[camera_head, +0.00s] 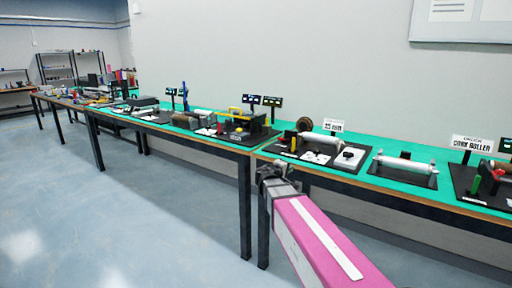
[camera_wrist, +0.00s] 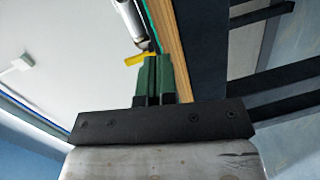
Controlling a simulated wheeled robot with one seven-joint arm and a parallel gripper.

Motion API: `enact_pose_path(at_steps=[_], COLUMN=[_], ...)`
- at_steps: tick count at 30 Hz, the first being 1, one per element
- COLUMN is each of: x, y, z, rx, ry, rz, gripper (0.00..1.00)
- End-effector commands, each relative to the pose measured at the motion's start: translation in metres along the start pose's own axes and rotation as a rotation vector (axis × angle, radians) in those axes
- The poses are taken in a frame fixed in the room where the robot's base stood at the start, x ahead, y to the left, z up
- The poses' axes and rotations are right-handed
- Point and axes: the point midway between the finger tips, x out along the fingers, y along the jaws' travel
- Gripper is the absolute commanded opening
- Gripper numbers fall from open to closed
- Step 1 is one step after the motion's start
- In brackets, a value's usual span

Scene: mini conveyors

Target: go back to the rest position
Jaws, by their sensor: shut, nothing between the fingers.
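My gripper (camera_head: 270,174) is at the end of my pink and white arm, in front of the table edge in the head view. In the wrist view my gripper (camera_wrist: 152,75) shows two green fingers close together, shut with nothing between them. A wooden table edge (camera_wrist: 172,40) runs just past the fingertips. A yellow piece (camera_wrist: 139,59) and part of a metal roller (camera_wrist: 131,20) show beyond the fingers. I cannot tell how far the fingers are from them.
A long green-topped table (camera_head: 371,159) runs along the wall with roller stations on black boards. A white roller (camera_head: 404,164) lies right of my gripper. A sign reading "cork roller" (camera_head: 471,143) stands further right. The blue floor (camera_head: 130,220) at the left is clear. Shelves (camera_head: 58,66) stand at the back.

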Motion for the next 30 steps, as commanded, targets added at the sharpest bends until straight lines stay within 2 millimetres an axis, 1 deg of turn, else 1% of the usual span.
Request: enact_pose_path(at_steps=[1,5,6,8,9,11,12,14,15,18,21,25,27,30], x=[0.001,0.001,-0.001,-0.006,-0.011,-0.019,-0.026,-0.038,-0.047,-0.070,-0.094,-0.117,-0.125,-0.130], y=[-0.016,-0.063,-0.077,-0.100,-0.114,-0.135,-0.149,-0.167,-0.179,-0.205,-0.224,-0.239,-0.242,-0.245], z=[0.021,0.066,0.080,0.100,0.113,0.131,0.142,0.157,0.167,0.186,0.199,0.207,0.209,0.209], rx=[0.027,0.107,0.134,0.172,0.199,0.240,0.265,0.307,0.334,0.402,0.466,0.528,0.551,0.568], ry=[-0.039,-0.150,-0.185,-0.239,-0.273,-0.326,-0.359,-0.409,-0.442,-0.517,-0.577,-0.629,-0.643,-0.654], rz=[-0.064,-0.252,-0.313,-0.408,-0.470,-0.566,-0.630,-0.725,-0.791,-0.950,-1.093,-1.230,-1.275,-1.310], gripper=[0.00,0.00,0.00,0.00,0.00,0.00,0.00,0.00,0.00,0.00,0.00,0.00,0.00,0.00])
